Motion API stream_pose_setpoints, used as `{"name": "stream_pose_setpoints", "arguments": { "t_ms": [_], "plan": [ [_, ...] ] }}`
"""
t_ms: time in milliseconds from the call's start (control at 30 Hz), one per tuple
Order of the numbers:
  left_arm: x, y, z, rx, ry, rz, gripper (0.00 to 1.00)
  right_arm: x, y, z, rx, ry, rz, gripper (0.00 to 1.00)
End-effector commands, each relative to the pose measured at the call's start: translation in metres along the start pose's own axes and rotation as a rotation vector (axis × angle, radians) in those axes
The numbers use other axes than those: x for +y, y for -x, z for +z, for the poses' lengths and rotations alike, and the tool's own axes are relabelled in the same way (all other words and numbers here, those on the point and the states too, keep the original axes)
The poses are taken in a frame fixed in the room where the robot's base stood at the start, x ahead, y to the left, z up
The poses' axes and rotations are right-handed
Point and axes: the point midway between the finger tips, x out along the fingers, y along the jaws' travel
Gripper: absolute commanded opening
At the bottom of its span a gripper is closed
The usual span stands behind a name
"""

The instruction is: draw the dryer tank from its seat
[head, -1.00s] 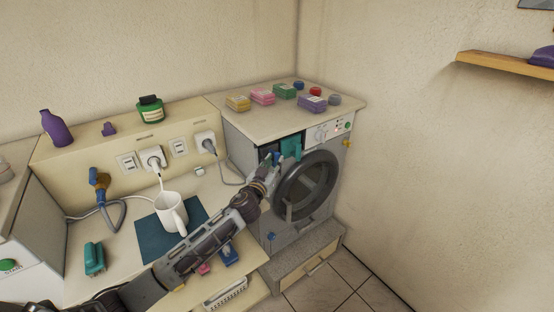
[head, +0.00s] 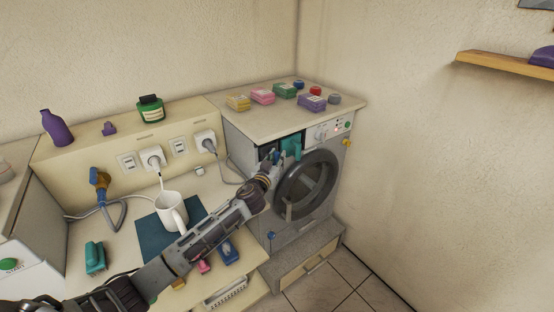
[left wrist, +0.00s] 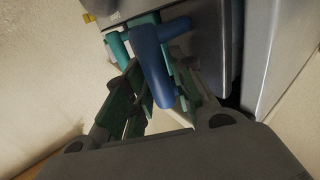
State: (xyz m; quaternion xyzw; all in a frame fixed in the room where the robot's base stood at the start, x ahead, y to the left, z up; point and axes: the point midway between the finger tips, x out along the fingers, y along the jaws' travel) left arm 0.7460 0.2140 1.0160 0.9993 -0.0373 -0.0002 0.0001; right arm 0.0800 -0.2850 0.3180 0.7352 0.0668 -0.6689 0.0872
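The dryer (head: 318,228) stands at the right of the counter. In its dark upper-left recess sits a teal part (head: 291,147), which I take for the tank front; teal also shows in the left wrist view (left wrist: 117,45). A blue T-shaped handle (left wrist: 152,62) projects toward the left wrist camera in front of the teal. My left gripper (head: 273,158) is at the recess, just left of the teal part. Its fingers are apart on either side of the blue handle; contact is hard to tell. My right gripper is not in view.
The round dryer door (head: 307,185) is shut, close to my left wrist. Several coloured boxes, including a purple one (head: 312,103), lie on the dryer top. A white mug (head: 171,211) stands on the counter beside my left forearm. Floor is clear at the right.

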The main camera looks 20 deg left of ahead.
Motion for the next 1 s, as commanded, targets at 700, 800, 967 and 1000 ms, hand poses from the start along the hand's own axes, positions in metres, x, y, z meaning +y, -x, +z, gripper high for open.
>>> {"name": "stream_pose_setpoints", "arguments": {
  "t_ms": [700,800,967,1000],
  "plan": [
    [0.005,0.003,-0.001,0.002,-0.001,0.001,0.00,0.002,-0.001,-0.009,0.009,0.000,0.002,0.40],
    [0.007,0.004,-0.001,0.002,0.000,0.001,0.00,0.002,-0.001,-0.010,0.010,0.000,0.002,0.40],
    [0.010,0.006,-0.001,0.002,0.001,0.001,0.00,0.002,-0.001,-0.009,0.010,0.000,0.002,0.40],
    [0.011,0.007,-0.001,0.002,0.001,0.001,0.00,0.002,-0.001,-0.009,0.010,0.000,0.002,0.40]
  ]
}}
